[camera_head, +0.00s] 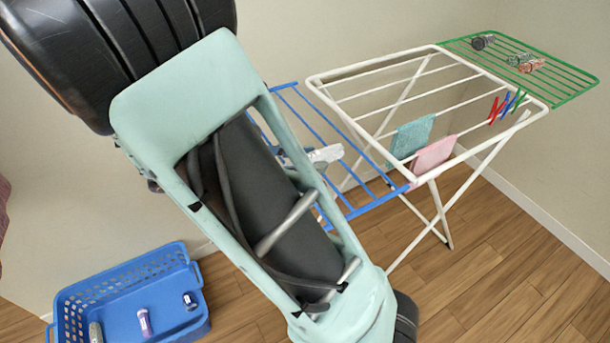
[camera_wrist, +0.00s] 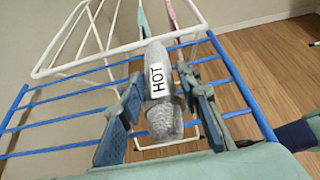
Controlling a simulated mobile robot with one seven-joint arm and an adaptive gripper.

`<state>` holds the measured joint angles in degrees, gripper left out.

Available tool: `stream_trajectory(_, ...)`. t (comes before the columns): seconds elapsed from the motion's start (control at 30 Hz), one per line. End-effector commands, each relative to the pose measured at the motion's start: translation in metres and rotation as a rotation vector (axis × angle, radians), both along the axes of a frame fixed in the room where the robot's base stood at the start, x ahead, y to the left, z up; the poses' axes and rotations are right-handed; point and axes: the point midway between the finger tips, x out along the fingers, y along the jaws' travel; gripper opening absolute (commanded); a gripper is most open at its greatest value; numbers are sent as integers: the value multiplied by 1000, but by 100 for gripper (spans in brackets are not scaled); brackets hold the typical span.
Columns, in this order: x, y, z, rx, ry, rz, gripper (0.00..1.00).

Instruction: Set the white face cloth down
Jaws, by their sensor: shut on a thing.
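My gripper (camera_wrist: 160,82) is shut on a pale grey roll (camera_wrist: 164,122) with a white label reading "HOT", its two fingers on either side of it. I cannot tell for sure that the roll is the white face cloth. In the wrist view it lies in front of the blue bars of the drying rack's wing (camera_wrist: 66,83); whether it touches them I cannot tell. In the head view my arm hides most of the gripper, and a whitish piece (camera_head: 325,155) shows by the blue wing (camera_head: 370,207).
The white drying rack (camera_head: 345,75) bears a teal cloth (camera_head: 411,137) and a pink cloth (camera_head: 434,154), with red, blue and green pegs (camera_head: 508,104). Small items (camera_head: 531,64) lie on its green wing (camera_head: 570,85). A blue basket (camera_head: 125,268) holding small items stands on the floor.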

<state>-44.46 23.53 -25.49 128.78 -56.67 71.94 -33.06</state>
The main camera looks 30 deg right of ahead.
Motion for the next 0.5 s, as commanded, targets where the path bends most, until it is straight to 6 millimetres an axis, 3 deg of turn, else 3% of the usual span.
stream_trajectory(0.3,3,5,-34,0,-1,1,6)
stream_trajectory(0.5,3,5,-38,0,0,1,6)
